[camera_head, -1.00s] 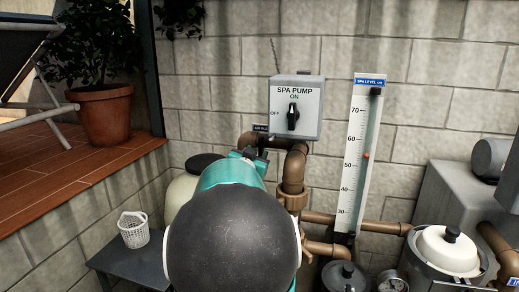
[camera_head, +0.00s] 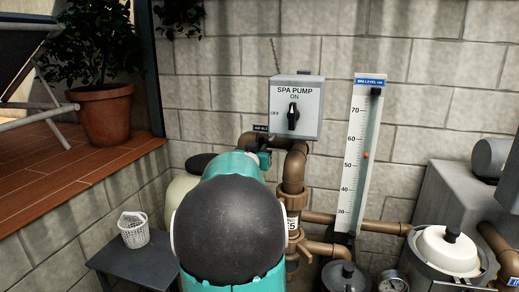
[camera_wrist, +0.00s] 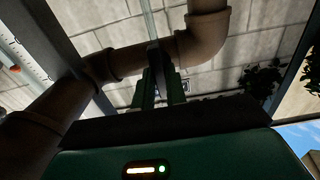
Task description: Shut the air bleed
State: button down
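The air bleed's dark label (camera_head: 261,128) shows in the head view, partly cut off, just left of the spa pump switch box. The bleed sits on the brown pipe (camera_head: 245,140) under it, and my arm hides most of it. My gripper (camera_head: 264,157) is at this pipe, close below the label. In the wrist view my gripper's two green fingers (camera_wrist: 159,92) point up at the pipe (camera_wrist: 145,60), with a narrow dark gap between them. A thin dark upright piece (camera_wrist: 153,55), perhaps the bleed's handle, stands at their tips. Whether they touch it is unclear.
The spa pump box (camera_head: 297,107) hangs above right, its knob upright at ON. The spa level gauge (camera_head: 359,160) stands to the right. Brown pipes run below. A white basket (camera_head: 134,230) sits on a dark bench (camera_head: 150,262) at left.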

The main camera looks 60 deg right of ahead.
dwell(0.4)
jog(key=m, duration=1.8)
jog(key=shift+m, duration=0.3)
jog(key=c, duration=1.4)
grip_release()
jog(key=shift+a, duration=0.1)
jog(key=shift+o, duration=0.4)
jog(key=s+a, duration=0.1)
jog(key=a, duration=0.5)
jog(key=shift+a, duration=0.35)
